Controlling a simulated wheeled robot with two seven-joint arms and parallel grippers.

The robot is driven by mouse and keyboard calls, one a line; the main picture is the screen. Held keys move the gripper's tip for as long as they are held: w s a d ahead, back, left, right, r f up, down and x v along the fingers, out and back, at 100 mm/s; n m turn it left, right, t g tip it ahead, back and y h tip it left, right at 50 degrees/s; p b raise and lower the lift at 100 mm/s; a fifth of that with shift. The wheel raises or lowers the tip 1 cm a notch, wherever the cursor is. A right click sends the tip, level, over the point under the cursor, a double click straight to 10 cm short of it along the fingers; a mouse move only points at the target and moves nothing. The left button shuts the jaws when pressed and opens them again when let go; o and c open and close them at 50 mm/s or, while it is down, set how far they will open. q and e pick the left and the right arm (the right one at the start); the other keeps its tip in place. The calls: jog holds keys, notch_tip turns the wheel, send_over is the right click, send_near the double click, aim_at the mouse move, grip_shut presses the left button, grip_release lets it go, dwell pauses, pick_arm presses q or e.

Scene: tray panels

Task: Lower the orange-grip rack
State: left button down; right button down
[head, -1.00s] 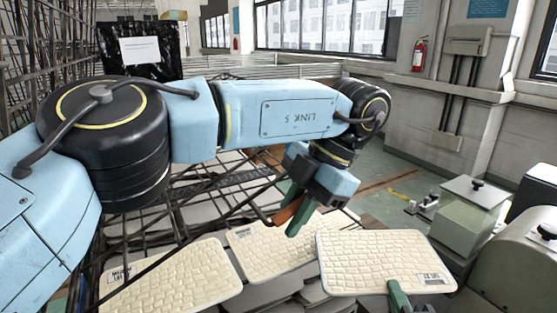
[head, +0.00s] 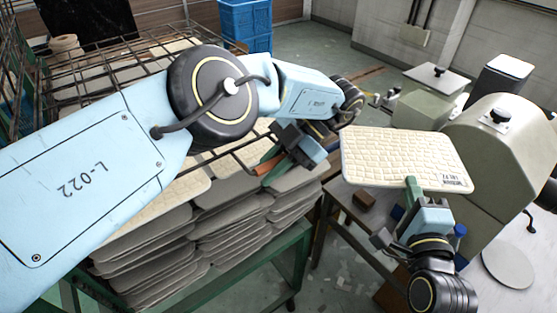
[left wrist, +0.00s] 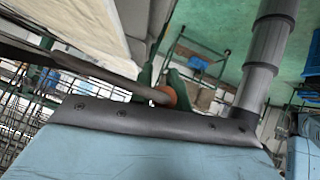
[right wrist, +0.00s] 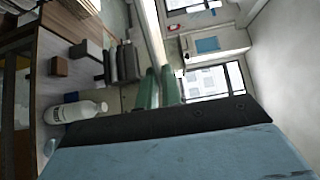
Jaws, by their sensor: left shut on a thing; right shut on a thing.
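The wire rack (head: 118,62) is a dark grid of bars at the left in the head view, with bars reaching over the stacked panels. Its orange grip (head: 263,168) is between the green fingers of my left gripper (head: 270,160), which is shut on it. In the left wrist view the orange grip (left wrist: 165,95) sits at the end of a bar. My right gripper (head: 412,187) is shut on the near edge of a cream textured panel (head: 400,155) with a printed label. That panel shows edge-on in the right wrist view (right wrist: 153,30). My left arm hides part of the rack.
Several stacks of grey-edged panels (head: 230,220) stand on a green-framed stand (head: 285,262) below the rack. A table (head: 345,215) lies beneath the held panel. A rounded machine (head: 500,150) is at the right. A blue crate (head: 245,22) stands behind. Green floor shows between them.

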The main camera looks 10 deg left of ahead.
pick_arm(q)
jog(key=shift+s+f, duration=0.2)
jog(key=shift+f, duration=0.3)
jog(key=c, duration=1.3)
grip_release()
jog(key=shift+c, duration=0.2)
jog(key=shift+w, duration=0.1)
jog(key=shift+r, duration=0.1)
